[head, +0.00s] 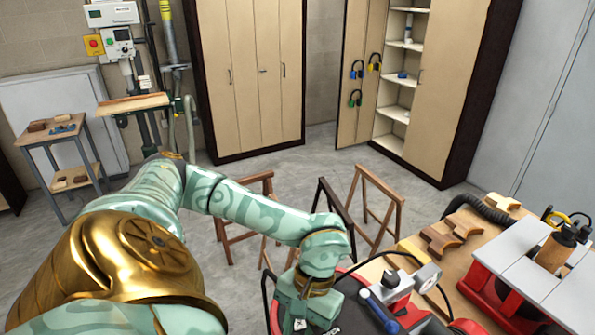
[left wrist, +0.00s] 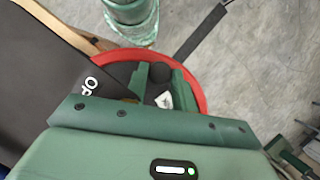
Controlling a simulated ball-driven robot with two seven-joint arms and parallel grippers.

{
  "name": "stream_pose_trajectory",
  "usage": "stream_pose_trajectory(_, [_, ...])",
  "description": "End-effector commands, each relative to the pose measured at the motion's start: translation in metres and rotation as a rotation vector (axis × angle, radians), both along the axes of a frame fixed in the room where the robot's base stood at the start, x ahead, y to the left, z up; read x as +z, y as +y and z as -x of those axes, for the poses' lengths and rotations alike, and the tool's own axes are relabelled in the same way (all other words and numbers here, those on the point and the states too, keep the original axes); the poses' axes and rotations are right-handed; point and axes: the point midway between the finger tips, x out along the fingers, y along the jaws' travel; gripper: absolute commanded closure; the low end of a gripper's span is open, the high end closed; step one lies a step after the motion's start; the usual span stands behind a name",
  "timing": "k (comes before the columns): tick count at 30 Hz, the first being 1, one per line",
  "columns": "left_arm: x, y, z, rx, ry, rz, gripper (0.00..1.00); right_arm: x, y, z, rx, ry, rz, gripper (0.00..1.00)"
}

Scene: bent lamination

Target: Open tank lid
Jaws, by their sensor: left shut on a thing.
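A round red rim (left wrist: 198,88), apparently the tank's, curves around my left fingers in the left wrist view. In the head view a red and dark piece of equipment (head: 345,272) shows beside my left gripper (head: 304,318) at the bottom centre. In the left wrist view my left gripper (left wrist: 160,84) has its green fingers on either side of a small dark knob (left wrist: 160,72), closed on it. A dark panel with white lettering (left wrist: 88,82) lies left of the fingers. The lid's outline is mostly hidden, so whether it is raised cannot be told. My right gripper does not show.
A workbench (head: 480,262) at the right holds wooden pieces (head: 440,240), a black hose (head: 480,205) and a red and grey machine (head: 530,275). Wooden trestles (head: 375,205) stand behind my left arm. Bare floor (left wrist: 265,70) lies right of the rim.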

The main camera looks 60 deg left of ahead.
Motion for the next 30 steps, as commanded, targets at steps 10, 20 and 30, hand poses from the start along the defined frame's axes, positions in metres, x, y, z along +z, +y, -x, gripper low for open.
stream_pose_trajectory(10, [0.000,0.000,0.000,-0.002,-0.001,0.002,0.51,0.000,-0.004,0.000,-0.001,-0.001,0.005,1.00])
stream_pose_trajectory(20, [0.002,0.000,-0.001,-0.001,-0.003,0.002,0.51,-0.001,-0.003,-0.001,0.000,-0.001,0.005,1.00])
stream_pose_trajectory(30, [0.065,0.010,-0.028,0.000,-0.010,0.001,0.51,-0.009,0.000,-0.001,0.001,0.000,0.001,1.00])
